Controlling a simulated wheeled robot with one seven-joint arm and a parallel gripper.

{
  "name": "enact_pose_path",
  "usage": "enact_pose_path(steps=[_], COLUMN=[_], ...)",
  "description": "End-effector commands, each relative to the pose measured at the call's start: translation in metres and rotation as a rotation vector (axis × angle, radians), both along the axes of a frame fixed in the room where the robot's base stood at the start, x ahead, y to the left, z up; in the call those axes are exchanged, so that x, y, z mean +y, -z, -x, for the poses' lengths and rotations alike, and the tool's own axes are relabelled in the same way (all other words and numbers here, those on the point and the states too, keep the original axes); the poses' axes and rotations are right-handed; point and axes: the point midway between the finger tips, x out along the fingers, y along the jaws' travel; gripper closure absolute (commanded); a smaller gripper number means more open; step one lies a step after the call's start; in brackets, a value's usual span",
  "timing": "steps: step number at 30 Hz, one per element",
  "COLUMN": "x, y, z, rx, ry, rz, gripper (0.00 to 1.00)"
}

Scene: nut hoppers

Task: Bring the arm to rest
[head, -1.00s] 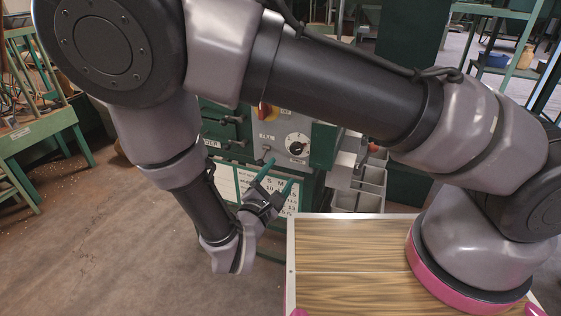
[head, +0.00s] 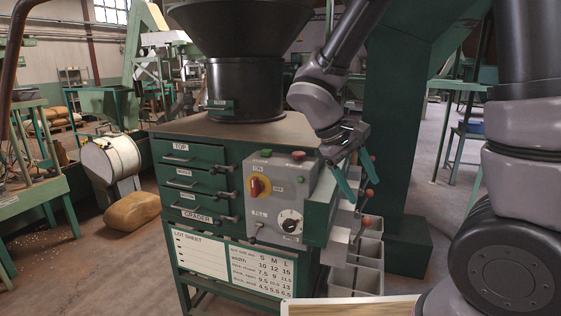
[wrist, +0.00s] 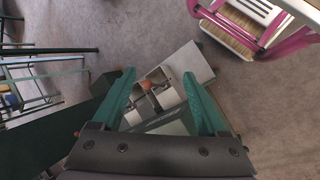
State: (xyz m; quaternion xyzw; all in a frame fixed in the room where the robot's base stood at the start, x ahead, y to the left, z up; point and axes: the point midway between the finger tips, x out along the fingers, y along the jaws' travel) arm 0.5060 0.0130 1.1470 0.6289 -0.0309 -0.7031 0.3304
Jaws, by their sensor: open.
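My gripper (head: 359,182) is open, with teal fingers apart and nothing between them. In the head view it hangs fingers down at the right side of the grader cabinet, in front of the green column. In the wrist view, the fingers of my gripper (wrist: 160,108) point toward grey bins (wrist: 158,92) below. My arm comes down from the top right of the head view. I cannot tell whether the fingertips touch anything.
The green grader cabinet (head: 200,230) carries a control box (head: 279,198) with a red switch and a dial, and a black hopper (head: 246,90) on top. Grey bins (head: 357,265) stand at its right.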

Motion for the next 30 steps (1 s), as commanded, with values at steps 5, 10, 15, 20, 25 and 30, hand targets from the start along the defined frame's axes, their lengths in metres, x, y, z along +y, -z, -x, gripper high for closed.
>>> enact_pose_path(steps=[5, 10, 15, 20, 25, 30], x=[-0.025, -0.043, -0.058, -0.067, -0.071, -0.071], y=[-0.045, -0.089, -0.134, -0.165, -0.179, -0.179], z=[0.008, 0.016, 0.025, 0.032, 0.037, 0.037], rx=[-0.108, -0.265, -0.467, -0.625, -0.699, -0.702], ry=[0.227, 0.402, 0.536, 0.605, 0.63, 0.631], rz=[-0.285, -0.531, -0.736, -0.856, -0.904, -0.906], gripper=[0.24, 0.24, 0.24, 0.24, 0.24, 0.24])
